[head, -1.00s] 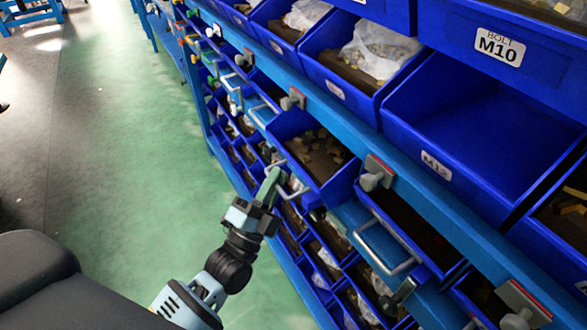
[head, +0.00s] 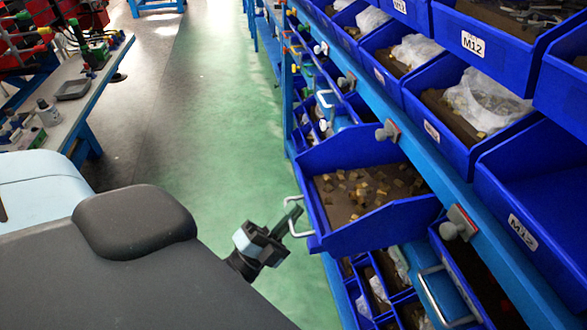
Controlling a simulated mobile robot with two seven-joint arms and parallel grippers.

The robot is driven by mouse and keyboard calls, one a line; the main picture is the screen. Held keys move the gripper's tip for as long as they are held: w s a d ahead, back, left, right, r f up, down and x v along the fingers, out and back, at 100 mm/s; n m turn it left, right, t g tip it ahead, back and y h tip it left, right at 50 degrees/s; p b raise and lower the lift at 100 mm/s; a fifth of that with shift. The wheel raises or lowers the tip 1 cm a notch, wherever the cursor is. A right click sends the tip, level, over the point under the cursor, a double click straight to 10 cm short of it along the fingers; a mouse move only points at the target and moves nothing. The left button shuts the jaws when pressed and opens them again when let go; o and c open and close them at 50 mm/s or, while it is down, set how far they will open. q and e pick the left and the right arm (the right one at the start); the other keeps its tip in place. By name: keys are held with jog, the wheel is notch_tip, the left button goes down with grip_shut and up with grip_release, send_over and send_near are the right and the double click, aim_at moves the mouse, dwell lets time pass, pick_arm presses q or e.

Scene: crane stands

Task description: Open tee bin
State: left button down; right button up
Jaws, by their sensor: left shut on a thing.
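The tee bin, a blue drawer-like bin (head: 375,230), stands pulled out from the shelf rack in the head view, with several small tan pieces (head: 365,190) lying inside it. A pale metal handle (head: 297,212) is on its front, left-hand side. My left gripper (head: 291,217) is at this handle and shut on it. The fingers partly cover the handle. My right gripper is not in view.
The blue rack (head: 455,185) with more bins fills the right side. A grey knob (head: 389,130) stands on the rail above the bin. The green floor (head: 220,120) to the left is clear. A workbench (head: 75,105) stands at the far left.

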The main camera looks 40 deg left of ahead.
pick_arm(q)
jog(key=c, duration=1.8)
grip_release()
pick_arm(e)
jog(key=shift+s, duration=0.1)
